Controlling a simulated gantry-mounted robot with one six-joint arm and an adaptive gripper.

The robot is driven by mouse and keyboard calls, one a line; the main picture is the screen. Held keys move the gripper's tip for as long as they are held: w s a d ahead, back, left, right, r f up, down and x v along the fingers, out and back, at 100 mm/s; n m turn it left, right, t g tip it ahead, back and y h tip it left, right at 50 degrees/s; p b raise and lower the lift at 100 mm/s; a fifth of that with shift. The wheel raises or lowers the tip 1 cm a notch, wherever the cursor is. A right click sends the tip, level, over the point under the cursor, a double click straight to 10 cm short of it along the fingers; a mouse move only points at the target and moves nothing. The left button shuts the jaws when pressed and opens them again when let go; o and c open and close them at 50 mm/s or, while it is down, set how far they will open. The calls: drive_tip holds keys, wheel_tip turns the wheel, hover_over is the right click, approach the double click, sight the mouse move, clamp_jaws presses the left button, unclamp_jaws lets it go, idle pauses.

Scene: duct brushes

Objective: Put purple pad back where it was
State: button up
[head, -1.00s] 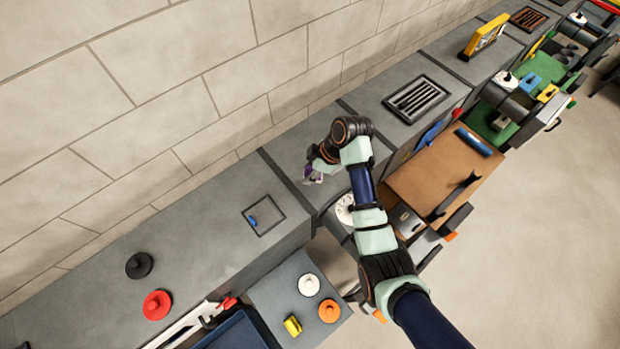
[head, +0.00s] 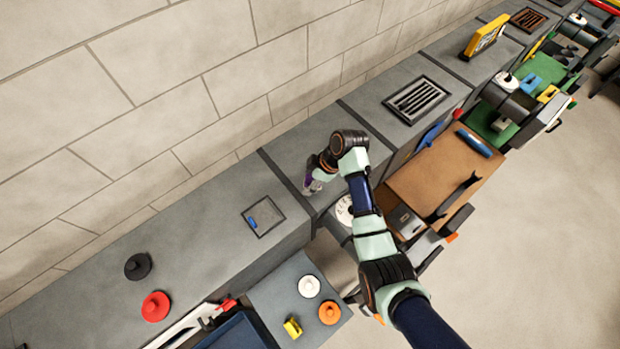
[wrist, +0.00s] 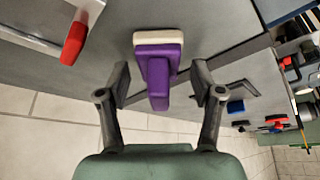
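The purple pad (wrist: 156,62) has a cream face along its far edge and a narrower purple part toward my gripper. The fingers partly hide the pad there. I cannot tell how far the pad is above the bench.
A square dark-framed panel (head: 264,215) with a small blue piece lies left of my gripper. Black (head: 138,266) and red (head: 156,306) round knobs stand farther left. A white round piece (head: 345,209) is beside my arm. A slotted vent (head: 416,99) lies to the right.

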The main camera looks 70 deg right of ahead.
drive_tip(key=p+v, duration=0.1)
drive_tip(key=v, duration=1.1)
drive_tip(key=shift+r, duration=0.1)
drive_tip(key=w+a+r+t+h, duration=0.1)
drive_tip(key=w+a+r, duration=0.1)
drive_tip(key=w+a, duration=0.45)
drive_tip(key=w+a+r+m+t+h, duration=0.1)
drive_tip(key=w+a+r+t, duration=0.2)
drive_tip(key=a, duration=0.7)
drive_tip(key=w+a+r, duration=0.2)
drive_tip(key=w+a, duration=0.4)
drive_tip(key=a, duration=0.2)
drive_tip(key=s+a+r+m+t, duration=0.1)
drive_tip(key=a+r+t, duration=0.1)
drive_tip(key=a+r, duration=0.2)
drive_tip(key=s+a+r+m+t, duration=0.1)
drive_tip(key=a+r, duration=0.4)
drive_tip(key=a, duration=0.6)
drive_tip(key=shift+a+t+y, duration=0.25)
drive_tip(key=shift+t+y, duration=0.15)
drive_tip(key=shift+t, duration=0.2)
